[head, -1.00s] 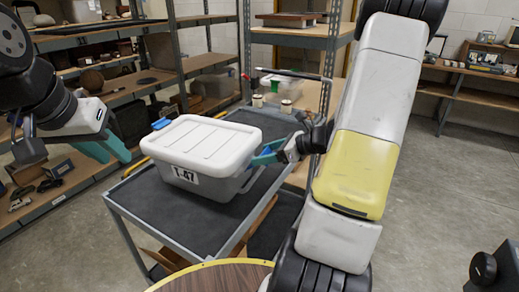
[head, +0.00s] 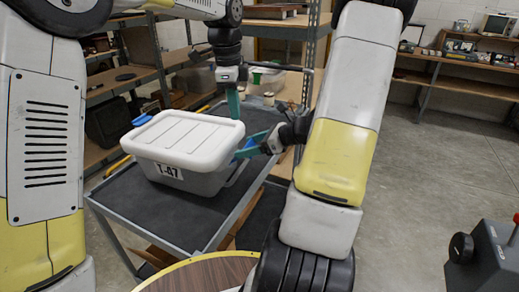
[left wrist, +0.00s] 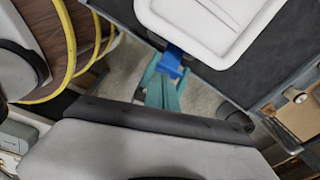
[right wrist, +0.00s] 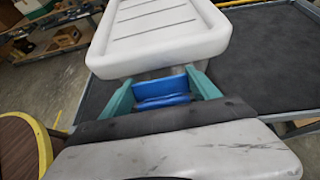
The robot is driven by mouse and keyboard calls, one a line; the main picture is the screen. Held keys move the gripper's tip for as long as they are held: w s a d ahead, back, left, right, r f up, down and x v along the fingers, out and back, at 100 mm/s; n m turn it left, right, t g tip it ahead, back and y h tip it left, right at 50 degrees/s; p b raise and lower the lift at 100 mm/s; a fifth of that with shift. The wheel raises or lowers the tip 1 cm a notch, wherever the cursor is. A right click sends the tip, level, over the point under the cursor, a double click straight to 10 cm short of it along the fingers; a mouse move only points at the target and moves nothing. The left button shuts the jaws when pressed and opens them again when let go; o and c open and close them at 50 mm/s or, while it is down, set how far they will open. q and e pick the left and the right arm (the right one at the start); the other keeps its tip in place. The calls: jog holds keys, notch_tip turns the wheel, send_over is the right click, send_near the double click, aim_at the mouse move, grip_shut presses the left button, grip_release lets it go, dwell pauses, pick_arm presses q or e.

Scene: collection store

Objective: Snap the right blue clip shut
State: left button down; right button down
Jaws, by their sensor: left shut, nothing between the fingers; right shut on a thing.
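A grey box (head: 200,182) labelled T-47 with a white lid (head: 185,138) stands on a cart. The right blue clip (right wrist: 162,88) is at the box's right end, between the fingers of my right gripper (right wrist: 160,92), which is shut on it. In the head view my right gripper (head: 252,147) partly hides this clip. I cannot tell whether the clip is latched. My left gripper (head: 234,110) is shut and empty, pointing down by the lid's back right corner; its fingers (left wrist: 165,93) appear close to the blue clip (left wrist: 172,60) in the left wrist view.
The other blue clip (head: 142,120) sticks out at the box's left end. The cart (head: 120,200) has a dark top with bare room around the box. A round wooden table (head: 205,272) is in front. Shelves (head: 145,80) stand behind.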

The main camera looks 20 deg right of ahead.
jog(key=shift+a+r, duration=0.1)
pick_arm(q)
jog(key=d+f+m, duration=0.1)
jog(key=d+f, duration=0.2)
jog(key=f, duration=0.4)
jog(key=s+d+f+m, duration=0.1)
jog(key=d+f+m, duration=0.1)
jog(key=f, duration=0.5)
jog(key=shift+d+f+g+y, duration=0.15)
jog(key=shift+d+g+y, duration=0.2)
jog(key=shift+d, duration=0.55)
jog(key=shift+w+a+r, duration=0.45)
jog(key=shift+w+a, duration=0.1)
pick_arm(e)
jog(key=shift+c, duration=0.8)
grip_release()
jog(key=shift+s, duration=0.1)
pick_arm(q)
jog(key=shift+s, duration=0.1)
